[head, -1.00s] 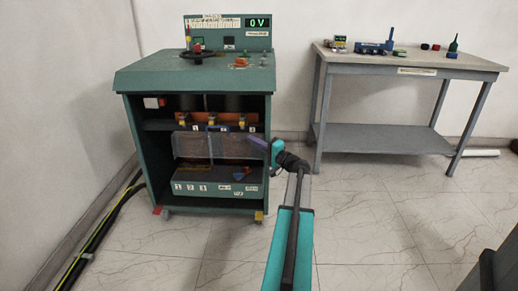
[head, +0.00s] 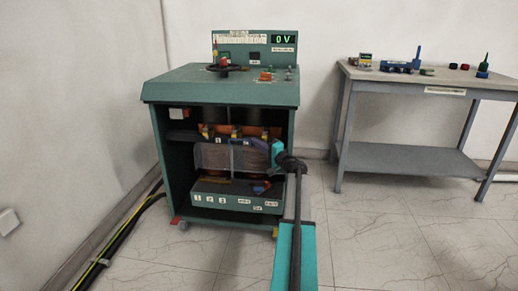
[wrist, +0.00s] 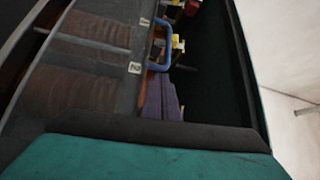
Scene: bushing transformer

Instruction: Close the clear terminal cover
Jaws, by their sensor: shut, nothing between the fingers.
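The clear terminal cover (head: 230,157) is a see-through grey panel inside the open-fronted green cabinet. It hangs below the row of terminals (head: 235,132), which show uncovered above it. In the wrist view the cover (wrist: 90,50) runs along the left, with a blue handle (wrist: 163,42) on its edge. My gripper (head: 261,149) is at the cover's right end in the head view. In the wrist view its purple fingers (wrist: 161,84) are shut and empty, just short of the handle; whether they touch the cover I cannot tell.
The cabinet's right wall (head: 288,150) stands close to my gripper. A labelled green tray (head: 235,201) lies below the cover. A grey workbench (head: 400,86) with tools stands at the right. Black and yellow cables (head: 118,235) run along the floor at the left.

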